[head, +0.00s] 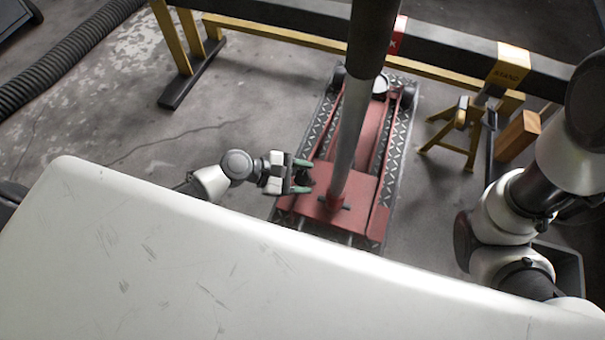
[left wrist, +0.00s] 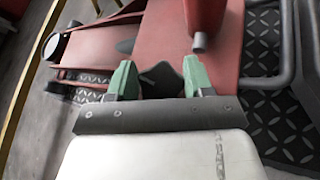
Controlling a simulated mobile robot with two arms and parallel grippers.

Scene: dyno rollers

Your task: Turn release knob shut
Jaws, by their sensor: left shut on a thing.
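The red floor jack (head: 361,190) stands on the floor ahead, with its long grey and black handle (head: 347,135) rising toward me. My left gripper (head: 303,176) is at the left side of the jack's near end. In the left wrist view, a dark lobed release knob (left wrist: 162,76) sits between the green fingertips of my left gripper (left wrist: 160,82). The gripper is shut on the knob, and the fingers partly hide it. How far the knob is turned cannot be told. My right arm shows at the right, but its gripper is not in view.
A white scratched panel (head: 180,260) fills the near foreground. A long dark beam on yellow legs (head: 180,50) crosses behind the jack. A yellow stand (head: 460,125) and an orange-brown block (head: 517,135) are at the right. A black hose (head: 60,55) lies at the upper left.

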